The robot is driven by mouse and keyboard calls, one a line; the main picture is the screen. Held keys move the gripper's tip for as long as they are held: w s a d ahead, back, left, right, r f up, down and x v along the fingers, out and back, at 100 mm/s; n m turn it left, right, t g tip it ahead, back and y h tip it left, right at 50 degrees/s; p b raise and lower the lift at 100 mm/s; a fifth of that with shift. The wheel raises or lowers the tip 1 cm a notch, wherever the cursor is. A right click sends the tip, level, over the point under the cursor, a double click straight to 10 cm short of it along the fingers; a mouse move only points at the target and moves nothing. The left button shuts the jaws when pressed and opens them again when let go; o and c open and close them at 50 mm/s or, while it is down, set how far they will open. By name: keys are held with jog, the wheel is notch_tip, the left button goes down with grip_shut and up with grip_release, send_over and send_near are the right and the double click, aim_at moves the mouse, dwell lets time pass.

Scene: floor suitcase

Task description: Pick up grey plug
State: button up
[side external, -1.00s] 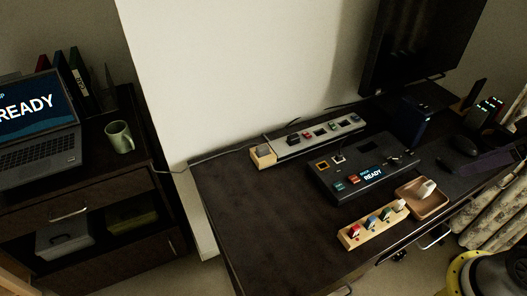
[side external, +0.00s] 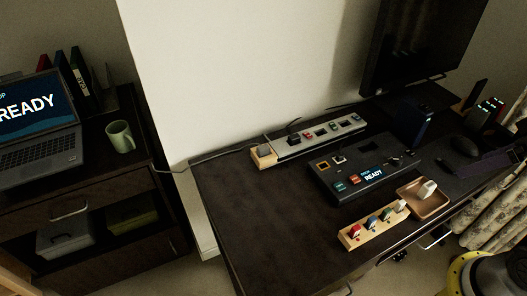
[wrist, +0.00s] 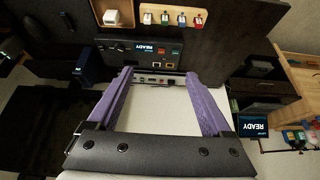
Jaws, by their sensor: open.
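A grey plug (side external: 264,150) sits in a small light wooden holder (side external: 262,161) at the left end of the power strip (side external: 319,137), near the back of the dark desk. My gripper (wrist: 156,73) shows in the wrist view with two purple fingers spread wide and nothing between them. Part of the power strip (wrist: 157,81) shows between the fingertips. I cannot make out the grey plug in the wrist view; the right finger may hide it. I cannot make out the gripper in the side view.
A dark console (side external: 364,167) with a READY screen stands in front of the strip. A wooden rack (side external: 373,226) of coloured plugs and a brown tray (side external: 420,208) with a white plug lie near the front edge. The left part of the desk (side external: 255,215) is clear.

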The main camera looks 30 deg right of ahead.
jog(key=w+r+m+t, duration=0.1)
jog(key=w+r+m, duration=0.1)
jog(key=w+r, duration=1.05)
jog(key=n+g, duration=0.2)
jog(key=g, duration=0.2)
send_over(264, 147)
jog(key=s, duration=0.2)
jog(key=s+x, duration=0.2)
jog(key=x, duration=0.9)
jog(key=s+f+x, duration=0.1)
jog(key=s+x, duration=0.2)
jog(key=x, duration=0.8)
jog(key=s+x, duration=0.2)
jog(key=x, duration=0.8)
jog(key=shift+s+f, duration=0.2)
jog(key=shift+f, duration=0.55)
jog(key=shift+t, duration=0.3)
jog(key=shift+x, duration=3.2)
jog(key=shift+a, duration=0.1)
